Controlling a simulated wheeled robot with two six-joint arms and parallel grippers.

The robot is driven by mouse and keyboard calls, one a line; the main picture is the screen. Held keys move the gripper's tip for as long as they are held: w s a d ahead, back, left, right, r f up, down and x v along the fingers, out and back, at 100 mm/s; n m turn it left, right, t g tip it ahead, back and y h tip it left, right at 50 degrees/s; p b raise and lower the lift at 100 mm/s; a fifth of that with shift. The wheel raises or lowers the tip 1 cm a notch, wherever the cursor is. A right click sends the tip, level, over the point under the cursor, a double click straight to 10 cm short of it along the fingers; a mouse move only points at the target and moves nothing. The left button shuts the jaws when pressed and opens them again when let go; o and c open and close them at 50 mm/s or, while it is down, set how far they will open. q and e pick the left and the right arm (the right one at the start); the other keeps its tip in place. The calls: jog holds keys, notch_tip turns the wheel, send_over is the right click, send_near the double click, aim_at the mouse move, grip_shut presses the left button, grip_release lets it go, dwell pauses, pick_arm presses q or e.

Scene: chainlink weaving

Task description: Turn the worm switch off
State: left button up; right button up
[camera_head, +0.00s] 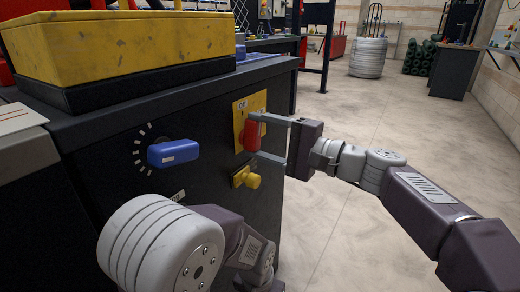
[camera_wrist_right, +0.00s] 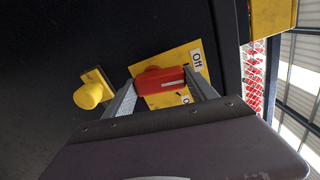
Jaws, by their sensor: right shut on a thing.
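The worm switch is a red handle (camera_head: 251,135) on a yellow plate (camera_head: 241,112) on the dark cabinet's side. In the right wrist view the red handle (camera_wrist_right: 160,79) lies between the two fingers of my right gripper (camera_wrist_right: 163,91). The "Off" label (camera_wrist_right: 197,59) shows beyond the handle, and a second label, partly hidden by a finger, is lower. The white line on the handle points between them. In the head view my right gripper (camera_head: 262,138) is shut on the handle from the right. My left arm shows at the bottom, but its fingers are not visible.
A blue knob (camera_head: 174,153) with tick marks is left of the switch. A yellow knob (camera_head: 247,178) is just below it and also shows in the right wrist view (camera_wrist_right: 91,95). A yellow bin (camera_head: 120,50) stands on the cabinet. Open floor lies to the right.

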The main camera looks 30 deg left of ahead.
jog(key=shift+s+f+n+b, duration=0.1)
jog(key=shift+n+b, duration=0.65)
jog(key=shift+n, duration=0.15)
jog(key=o, duration=1.4)
jog(key=shift+c, duration=0.2)
jog(key=d+p, duration=0.2)
jog(key=d, duration=0.7)
jog(key=shift+s, duration=0.35)
